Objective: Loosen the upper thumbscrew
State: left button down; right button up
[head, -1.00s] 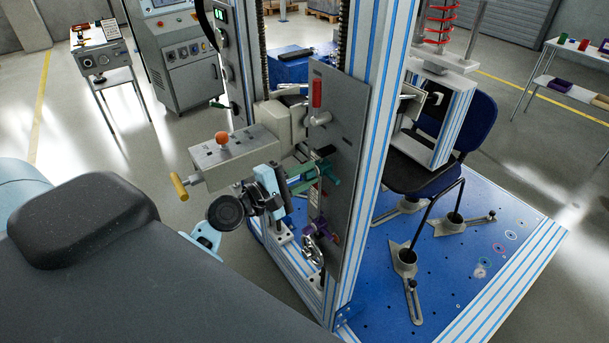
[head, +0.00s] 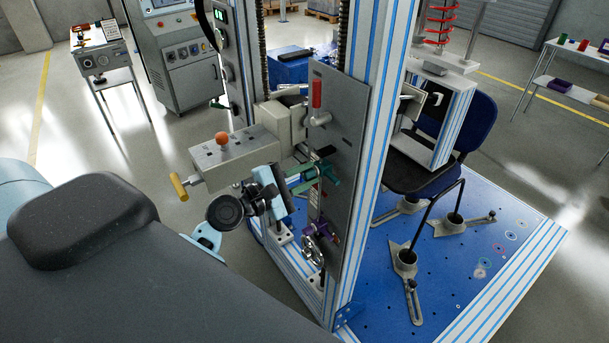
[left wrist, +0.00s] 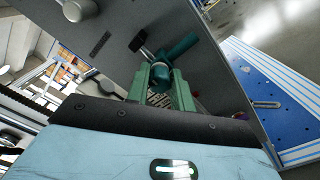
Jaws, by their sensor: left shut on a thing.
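The upper thumbscrew is a teal knob with a crossbar, on the grey upright plate (head: 345,125). It shows in the head view (head: 327,170) and in the left wrist view (left wrist: 177,48). My left gripper (head: 311,180) has green fingers, which reach the knob from the left. In the left wrist view the fingers (left wrist: 162,82) are shut on the knob, one on each side. The fingers hide part of the knob. A purple knob (head: 322,230) sits lower on the same plate. My right gripper is not in view.
A red-handled lever (head: 316,95) stands above the knob on the plate. A grey box with an orange ball knob (head: 222,138) is left of the plate. A striped aluminium post (head: 372,130) rises just to the right. A chair (head: 470,130) stands behind it on the blue base.

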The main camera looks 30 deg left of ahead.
pick_arm(q)
jog(key=c, duration=1.2)
grip_release()
jog(key=b+v, duration=0.1)
jog(key=v, duration=0.6)
jog(key=shift+s+b, duration=0.35)
jog(key=shift+s, duration=0.05)
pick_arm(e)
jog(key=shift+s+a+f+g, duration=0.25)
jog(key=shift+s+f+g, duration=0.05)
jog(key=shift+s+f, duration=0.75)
pick_arm(q)
jog(key=shift+a, duration=0.2)
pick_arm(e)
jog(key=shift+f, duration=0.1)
